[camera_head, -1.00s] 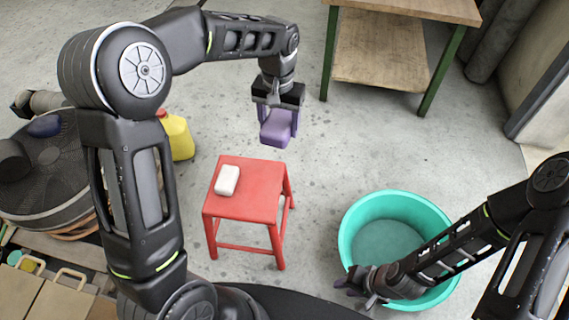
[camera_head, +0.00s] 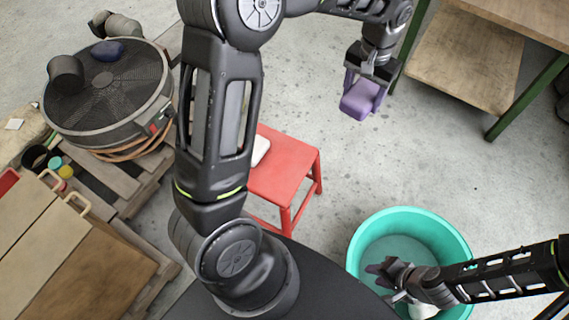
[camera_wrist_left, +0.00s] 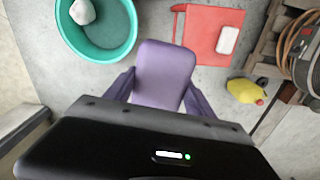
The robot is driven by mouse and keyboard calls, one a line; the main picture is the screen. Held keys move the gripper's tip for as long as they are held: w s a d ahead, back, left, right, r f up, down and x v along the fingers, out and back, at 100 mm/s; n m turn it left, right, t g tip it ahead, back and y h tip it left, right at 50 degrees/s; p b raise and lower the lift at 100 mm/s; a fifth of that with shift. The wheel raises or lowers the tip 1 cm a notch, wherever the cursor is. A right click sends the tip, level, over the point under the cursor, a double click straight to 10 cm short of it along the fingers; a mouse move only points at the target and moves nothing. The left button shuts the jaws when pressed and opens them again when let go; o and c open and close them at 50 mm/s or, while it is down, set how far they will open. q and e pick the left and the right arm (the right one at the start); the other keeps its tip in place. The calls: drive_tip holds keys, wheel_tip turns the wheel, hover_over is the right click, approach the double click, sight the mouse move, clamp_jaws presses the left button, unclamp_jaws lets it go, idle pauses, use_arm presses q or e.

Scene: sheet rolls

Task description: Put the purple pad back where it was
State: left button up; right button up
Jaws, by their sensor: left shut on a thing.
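The purple pad (camera_head: 357,103) hangs in the air beyond the red stool, clear of any surface. My left gripper (camera_head: 363,96) is shut on it, with one finger on each side. In the left wrist view the pad (camera_wrist_left: 163,72) fills the middle, between the fingers. My right gripper (camera_head: 377,276) is over the left part of the teal tub; I cannot tell how far its fingers are apart.
The red stool (camera_head: 285,168) bears a white block (camera_wrist_left: 228,40), partly hidden behind my left arm in the head view. The teal tub (camera_head: 447,228) holds a whitish thing (camera_wrist_left: 82,12). A wooden bench (camera_head: 468,62) stands back right. A round fan-like drum (camera_head: 110,90) bears a dark blue thing (camera_head: 107,50).

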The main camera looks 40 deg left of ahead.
use_arm(q)
drive_tip(key=s+a+f+b, duration=0.1)
drive_tip(key=a+f+b, duration=0.4)
drive_tip(key=f+b, duration=0.35)
drive_tip(key=s+a+f+b, duration=0.1)
drive_tip(key=a+f+b, duration=0.3)
drive_tip(key=f+b, duration=0.4)
drive_tip(key=n+b, duration=0.1)
drive_tip(key=b, duration=1.4)
hover_over(283, 166)
wheel_tip(283, 166, down, 17)
drive_tip(key=shift+w+a, duration=0.1)
drive_tip(key=shift+f, duration=0.15)
drive_tip(key=shift+f+b, duration=0.6)
drive_tip(key=shift+f, duration=1.8)
drive_tip(key=shift+f+b, duration=0.8)
drive_tip(key=shift+f, duration=1.75)
